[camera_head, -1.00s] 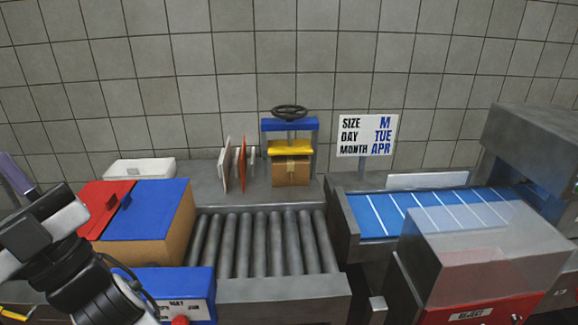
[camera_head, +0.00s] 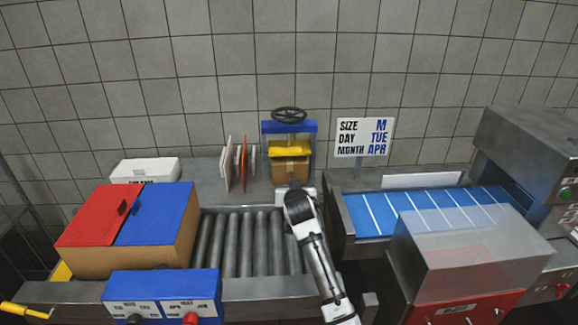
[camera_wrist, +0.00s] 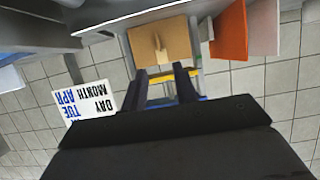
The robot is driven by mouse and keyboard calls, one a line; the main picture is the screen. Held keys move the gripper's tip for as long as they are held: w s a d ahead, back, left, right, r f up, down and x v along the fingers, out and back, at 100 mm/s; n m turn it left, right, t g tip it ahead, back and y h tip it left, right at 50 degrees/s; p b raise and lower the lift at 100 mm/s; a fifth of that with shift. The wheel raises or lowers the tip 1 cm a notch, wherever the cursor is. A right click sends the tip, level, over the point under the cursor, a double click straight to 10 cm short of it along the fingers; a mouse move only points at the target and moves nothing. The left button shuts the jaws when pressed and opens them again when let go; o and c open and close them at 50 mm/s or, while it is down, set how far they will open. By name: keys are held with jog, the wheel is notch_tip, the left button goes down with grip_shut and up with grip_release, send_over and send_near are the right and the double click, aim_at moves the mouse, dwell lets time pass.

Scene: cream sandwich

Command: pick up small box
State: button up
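The small brown cardboard box (camera_head: 290,168) stands in the blue-and-yellow press (camera_head: 289,127) at the back of the counter, under the yellow plate. In the wrist view the box (camera_wrist: 160,43) appears at the top centre, with a lighter tape strip. My gripper (camera_head: 296,187) is just in front of the box's lower part in the head view, its fingers mostly hidden by the wrist. In the wrist view my gripper (camera_wrist: 161,80) has its two dark fingers apart, pointing toward the box, with nothing held between them. Contact with the box cannot be told.
Upright orange and white panels (camera_head: 237,165) stand left of the press. The sign (camera_head: 364,138) stands right. A roller conveyor (camera_head: 232,243) lies in front, a blue belt (camera_head: 400,210) to the right. A large box with red and blue flaps (camera_head: 155,215) is at left.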

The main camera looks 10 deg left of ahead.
jog(key=b, duration=0.3)
send_near(289, 170)
notch_tip(289, 170, down, 3)
jog(key=shift+s, duration=0.15)
jog(key=shift+w+a+f, duration=0.1)
jog(key=shift+w+a, duration=0.05)
jog(key=shift+w, duration=0.55)
jog(key=b+x, duration=0.1)
jog(key=x, duration=0.1)
jog(key=b+x, duration=0.2)
jog(key=shift+s+d+f, duration=0.1)
jog(key=shift+d+f, duration=0.05)
jog(key=shift+d, duration=0.05)
jog(key=shift+w+a+f+b, duration=0.1)
jog(key=shift+w+f+b, duration=0.05)
jog(key=shift+w+b, duration=0.35)
grip_shut()
